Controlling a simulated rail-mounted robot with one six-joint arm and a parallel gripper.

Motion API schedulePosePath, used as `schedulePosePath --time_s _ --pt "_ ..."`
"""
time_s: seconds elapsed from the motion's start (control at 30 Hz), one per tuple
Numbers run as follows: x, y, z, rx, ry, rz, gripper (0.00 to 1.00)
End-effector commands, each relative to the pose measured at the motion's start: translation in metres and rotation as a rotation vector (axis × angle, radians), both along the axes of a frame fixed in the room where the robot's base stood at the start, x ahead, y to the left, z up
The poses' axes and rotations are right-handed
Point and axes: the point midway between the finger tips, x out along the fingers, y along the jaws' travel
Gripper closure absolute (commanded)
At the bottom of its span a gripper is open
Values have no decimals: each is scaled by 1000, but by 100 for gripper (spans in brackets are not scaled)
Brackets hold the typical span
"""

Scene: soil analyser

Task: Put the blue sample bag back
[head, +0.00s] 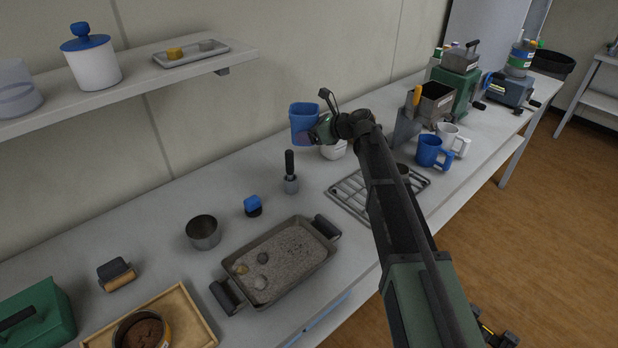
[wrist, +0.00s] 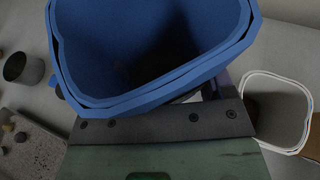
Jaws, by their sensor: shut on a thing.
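The blue sample bag (head: 304,117) is an open-topped blue container, held up above the bench near the wall in the head view. My gripper (head: 319,134) is shut on it at its near side. In the wrist view the bag (wrist: 72,62) fills the top, its wide mouth facing the camera and its inside dark. The fingertips are hidden behind the bag and the gripper body. A white open container (head: 334,149) stands on the bench just below and to the right of the bag; it also shows at the right of the wrist view (wrist: 272,118).
A wire rack (head: 350,197) lies beneath my arm. A dark-handled tool (head: 290,172), a metal cup (head: 203,232) and a soil tray (head: 284,262) stand to the left. Blue (head: 429,151) and white (head: 455,139) mugs stand right of my arm. A wall shelf (head: 130,82) is upper left.

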Motion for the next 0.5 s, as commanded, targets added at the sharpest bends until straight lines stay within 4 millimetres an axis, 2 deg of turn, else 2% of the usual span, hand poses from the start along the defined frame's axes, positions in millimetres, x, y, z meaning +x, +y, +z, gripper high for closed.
schedulePosePath --time_s 0.03,0.13,0.23,0.37,0.5 --pt "0 0 -36 0 0 0 53" --pt "0 0 -64 0 0 0 53" --pt "0 0 -74 0 0 0 53" --pt "0 0 -71 0 0 0 53" --pt "0 0 -97 0 0 0 53"
